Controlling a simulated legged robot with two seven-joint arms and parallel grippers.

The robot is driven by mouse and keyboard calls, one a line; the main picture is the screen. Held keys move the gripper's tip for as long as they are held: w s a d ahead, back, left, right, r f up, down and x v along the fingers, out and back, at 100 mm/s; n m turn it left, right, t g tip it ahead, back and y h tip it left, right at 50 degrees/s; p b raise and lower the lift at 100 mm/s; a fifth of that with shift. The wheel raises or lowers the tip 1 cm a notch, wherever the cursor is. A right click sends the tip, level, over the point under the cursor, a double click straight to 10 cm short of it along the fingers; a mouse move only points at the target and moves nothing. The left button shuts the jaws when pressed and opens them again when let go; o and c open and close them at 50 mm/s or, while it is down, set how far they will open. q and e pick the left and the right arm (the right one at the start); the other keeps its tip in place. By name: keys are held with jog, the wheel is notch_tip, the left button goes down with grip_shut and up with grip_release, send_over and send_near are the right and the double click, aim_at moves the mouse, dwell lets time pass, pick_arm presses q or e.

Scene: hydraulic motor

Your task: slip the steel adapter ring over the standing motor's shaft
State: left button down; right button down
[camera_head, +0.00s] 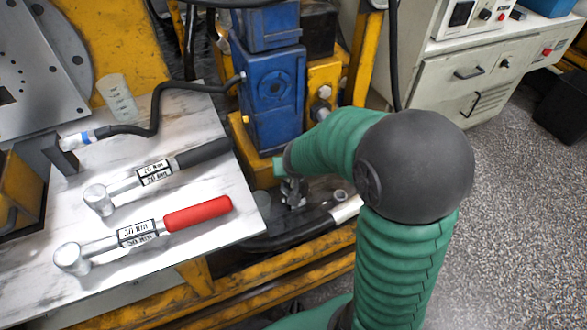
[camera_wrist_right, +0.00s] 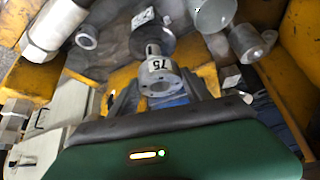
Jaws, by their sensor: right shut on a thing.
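The steel adapter ring (camera_wrist_right: 158,78), a short grey collar with a "75" label, sits between the fingers of my right gripper (camera_wrist_right: 160,95) in the right wrist view. The gripper is shut on it. Just beyond the ring is the standing motor's dark round flange (camera_wrist_right: 153,42), with a short shaft part (camera_wrist_right: 152,50) between them. The ring is in line with the shaft; I cannot tell whether it is around it. In the head view my right gripper (camera_head: 293,190) points down beside the blue machine and is partly hidden by my arm. My left gripper is not in view.
Other metal parts lie nearby: a small ring (camera_wrist_right: 86,38), a lugged collar (camera_wrist_right: 250,43) and a large cylinder (camera_wrist_right: 215,14). A blue machine (camera_head: 268,95) stands close by. A white table (camera_head: 205,275) holds a red-handled wrench (camera_head: 198,213) and a black-handled wrench (camera_head: 203,152).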

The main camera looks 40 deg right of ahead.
jog(key=shift+d+f, duration=0.1)
jog(key=shift+f, duration=0.35)
jog(key=shift+d+f, duration=0.1)
jog(key=shift+d, duration=0.2)
jog(key=shift+s+a+b, duration=0.1)
jog(key=shift+a+b, duration=0.2)
jog(key=shift+a, duration=0.05)
jog(key=shift+d+f, duration=0.1)
jog(key=shift+d, duration=0.05)
jog(key=shift+f+b, duration=0.1)
jog(key=shift+b, duration=0.2)
jog(key=shift+f+b, duration=0.9)
jog(key=shift+b, duration=0.05)
jog(key=shift+f, duration=0.15)
jog(key=shift+f+b, duration=0.65)
jog(key=shift+b, duration=0.25)
